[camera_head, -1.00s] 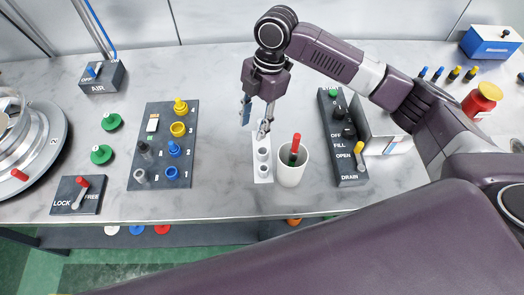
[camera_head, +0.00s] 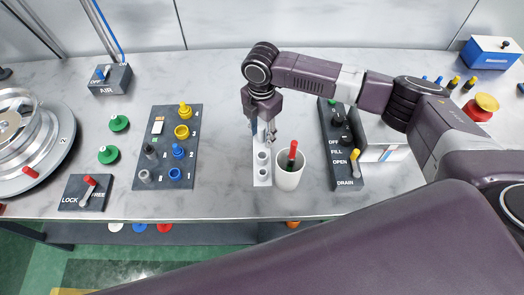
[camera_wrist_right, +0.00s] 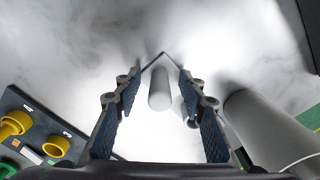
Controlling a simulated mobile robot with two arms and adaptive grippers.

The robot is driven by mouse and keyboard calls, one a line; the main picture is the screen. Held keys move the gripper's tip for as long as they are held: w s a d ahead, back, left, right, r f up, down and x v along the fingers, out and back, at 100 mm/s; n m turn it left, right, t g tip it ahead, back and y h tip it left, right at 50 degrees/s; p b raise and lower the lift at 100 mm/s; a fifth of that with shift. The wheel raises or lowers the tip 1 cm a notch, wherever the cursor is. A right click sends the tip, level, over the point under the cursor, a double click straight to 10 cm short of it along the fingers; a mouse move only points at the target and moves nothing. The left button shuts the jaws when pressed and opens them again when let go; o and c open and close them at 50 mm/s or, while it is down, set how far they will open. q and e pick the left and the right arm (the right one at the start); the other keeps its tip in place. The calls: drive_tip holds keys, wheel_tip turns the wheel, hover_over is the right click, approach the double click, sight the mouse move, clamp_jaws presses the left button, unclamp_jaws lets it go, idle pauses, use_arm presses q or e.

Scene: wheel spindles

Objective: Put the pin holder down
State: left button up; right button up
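The pin holder appears to be the slim white rack (camera_head: 263,180) with round sockets, resting on the bench left of a white cup (camera_head: 289,179). My right gripper (camera_head: 264,136) is over the far end of the rack, pointing down. In the right wrist view its blue-padded fingers (camera_wrist_right: 160,80) are spread, with a white post (camera_wrist_right: 159,90) between them and gaps on both sides. The fingertips' exact height above the bench is hard to tell. A red-topped, green-banded pin (camera_head: 292,153) leans in the cup. My left gripper is not in view.
A dark board with yellow and blue pieces (camera_head: 168,147) lies to the left. A switch panel (camera_head: 343,150) stands right of the cup. The LOCK/FREE box (camera_head: 85,193) and green knobs (camera_head: 109,154) are further left. Bare bench lies between the board and the rack.

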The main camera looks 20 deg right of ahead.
clamp_jaws()
drive_tip(key=shift+r, duration=0.15)
idle(0.4)
